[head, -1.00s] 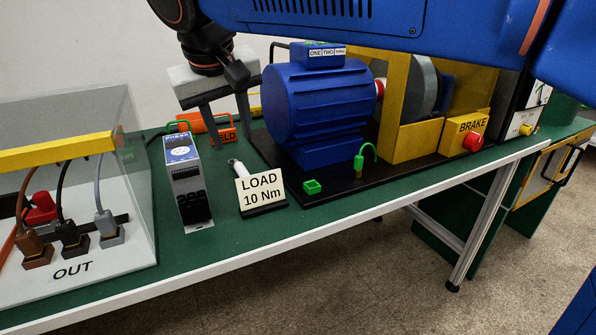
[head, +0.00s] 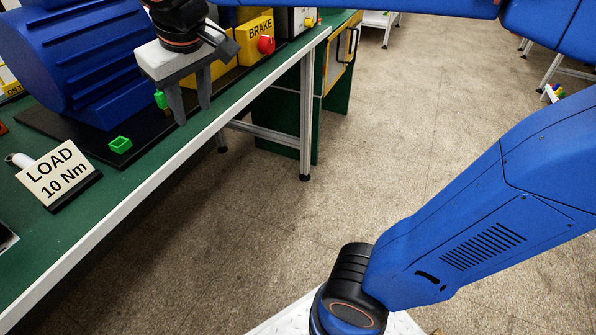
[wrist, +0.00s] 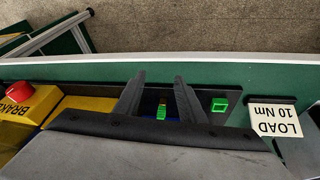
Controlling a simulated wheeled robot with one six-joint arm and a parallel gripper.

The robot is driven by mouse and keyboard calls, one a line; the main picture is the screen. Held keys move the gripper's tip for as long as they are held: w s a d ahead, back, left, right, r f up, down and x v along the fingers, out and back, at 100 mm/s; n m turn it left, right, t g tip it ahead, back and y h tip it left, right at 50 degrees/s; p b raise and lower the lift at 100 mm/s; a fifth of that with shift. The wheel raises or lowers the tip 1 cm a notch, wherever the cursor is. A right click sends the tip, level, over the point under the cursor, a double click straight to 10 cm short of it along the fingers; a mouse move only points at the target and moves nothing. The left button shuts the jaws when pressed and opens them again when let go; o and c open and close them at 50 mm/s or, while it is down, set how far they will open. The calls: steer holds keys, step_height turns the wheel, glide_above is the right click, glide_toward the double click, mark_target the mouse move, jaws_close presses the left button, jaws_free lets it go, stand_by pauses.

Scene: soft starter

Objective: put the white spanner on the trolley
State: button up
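A white rod with a rounded end (head: 20,160), possibly the white spanner, lies on the green bench at the left of the head view. The LOAD 10 Nm sign (head: 58,174) hides part of it. I cannot make it out in the wrist view. My gripper (head: 190,112) is open and empty, pointing down near the bench's front edge, right of the sign and apart from the rod. Its two fingers (wrist: 160,78) are spread in the wrist view. I cannot clearly identify the trolley; a white-legged stand (head: 380,20) shows only in part at the far top.
A blue motor (head: 80,60) on a black plate, a green block (head: 120,145) and the yellow brake housing with its red button (head: 266,44) stand on the bench. The bench's white front edge (head: 130,200) runs diagonally. The floor (head: 400,140) beyond it is largely clear.

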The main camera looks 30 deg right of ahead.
steer(key=s+d+f+m, duration=0.3)
steer(key=s+d+f, duration=1)
steer(key=d+f, duration=0.2)
steer(key=shift+s+d+f+m+t, duration=0.15)
steer(key=shift+d+m+t, duration=0.15)
steer(key=shift+d, duration=0.4)
steer(key=shift+o, duration=0.4)
steer(key=shift+s+d+f, duration=0.1)
steer(key=shift+s+f, duration=0.2)
steer(key=shift+f, duration=0.05)
